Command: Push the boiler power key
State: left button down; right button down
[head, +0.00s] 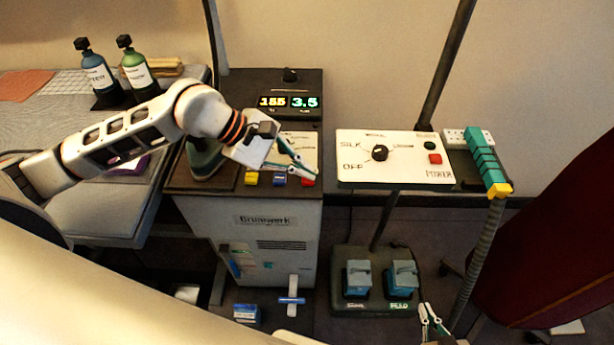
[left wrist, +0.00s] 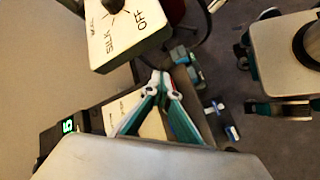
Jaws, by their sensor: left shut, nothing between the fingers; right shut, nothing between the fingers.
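The boiler (head: 265,235) is a pale cabinet with a dark top and lit displays reading 155 and 3.5. Yellow (head: 252,178), blue (head: 279,179) and red (head: 308,180) keys line its front edge; I cannot read which one is marked power. My left gripper (head: 311,172) is shut and empty, its tips just above the red key; contact cannot be told. In the left wrist view its tips (left wrist: 160,77) meet, with a little red behind them. My right gripper (head: 425,308) is shut and empty, low at the bottom, away from the boiler.
A white panel (head: 360,172) with a knob and a red button (head: 435,159) labelled POWER stands close right of the boiler. An iron (head: 204,158) rests on the boiler's left. Two pedals (head: 402,276) stand on the floor. Bottles (head: 140,68) stand on the left table.

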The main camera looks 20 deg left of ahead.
aim_at(305, 179)
pick_arm(q)
jog(key=shift+f+b, duration=0.3)
jog(key=shift+f, duration=0.05)
dwell(0.3)
jog(key=shift+r, duration=0.15)
jog(key=shift+r+p, duration=0.5)
jog(key=shift+r, duration=0.3)
jog(key=shift+r, duration=0.15)
jog(key=shift+r+p, duration=0.35)
jog(key=shift+r, duration=0.3)
notch_tip(305, 179, up, 4)
jog(key=shift+r+p, duration=0.25)
jog(key=shift+p, duration=0.65)
